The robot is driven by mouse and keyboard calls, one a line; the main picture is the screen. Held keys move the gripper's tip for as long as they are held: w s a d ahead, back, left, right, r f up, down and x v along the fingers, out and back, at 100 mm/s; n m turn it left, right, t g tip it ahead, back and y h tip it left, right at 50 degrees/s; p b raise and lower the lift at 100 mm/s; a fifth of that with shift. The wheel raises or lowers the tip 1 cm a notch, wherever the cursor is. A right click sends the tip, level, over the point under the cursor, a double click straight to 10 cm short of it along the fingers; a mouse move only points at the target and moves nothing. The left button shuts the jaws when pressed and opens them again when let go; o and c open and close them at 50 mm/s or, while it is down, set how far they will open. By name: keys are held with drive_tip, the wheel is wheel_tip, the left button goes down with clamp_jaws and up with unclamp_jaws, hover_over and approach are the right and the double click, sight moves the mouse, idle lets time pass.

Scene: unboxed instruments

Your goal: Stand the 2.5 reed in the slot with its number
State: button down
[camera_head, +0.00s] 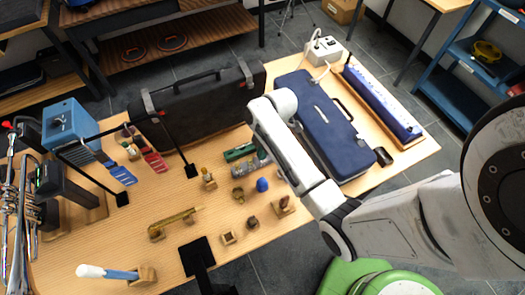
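I cannot make out the 2.5 reed or any printed number at this size. A blue striped strip (121,174) and a red striped strip (154,162) lie at the left of the wooden table (110,235); I cannot tell whether either has the slots. Small wooden blocks stand near the middle, one with a dark upright piece (284,204) and one with a brass-coloured piece (208,178). My white arm reaches over the table from the right, its forearm crossing beside a blue case. My gripper does not show, so whether it holds anything is not visible.
A blue box (70,126) stands left, near thin black rods on square feet (192,171). A brass piece (175,222) and white-and-blue handled tool (108,273) are nearer. The front left has bare wood.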

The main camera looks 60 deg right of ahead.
drive_tip(key=c, duration=1.3)
unclamp_jaws()
drive_tip(key=p+v, duration=0.1)
drive_tip(key=v, duration=1)
drive_tip(key=shift+f, duration=0.1)
